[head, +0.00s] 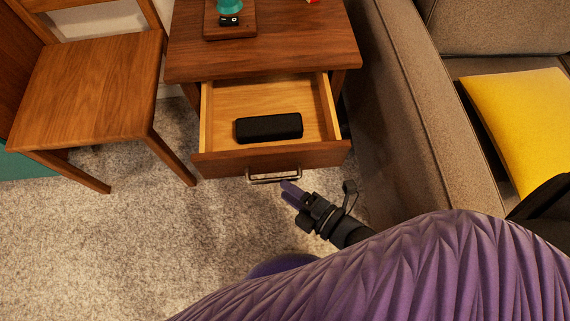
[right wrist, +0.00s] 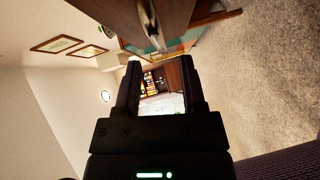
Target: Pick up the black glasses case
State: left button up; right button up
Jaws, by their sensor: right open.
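The black glasses case (head: 268,127) lies flat inside the open drawer (head: 220,161) of a wooden side table, in the head view. It rests near the front of the drawer, with its long side roughly parallel to the drawer front. My right gripper (head: 287,190) is just in front of and below the drawer front, close to the metal handle (head: 274,177). It is outside the drawer, apart from the case. In the right wrist view its two fingers (right wrist: 160,88) stand apart with nothing between them. The case does not show in that view. My left gripper is not in view.
A wooden chair (head: 92,90) stands left of the side table (head: 262,57). A brown sofa (head: 425,130) with a yellow cushion (head: 520,115) is close on the right. A small tray (head: 230,30) with objects sits on the tabletop. Carpet in front is clear.

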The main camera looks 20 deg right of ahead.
aim_at(283, 126)
jog(key=k+j, duration=0.15)
jog(key=k, duration=0.25)
jog(key=k+j, duration=0.15)
jog(key=k, duration=0.2)
jog(key=k+j, duration=0.2)
jog(key=k, duration=0.2)
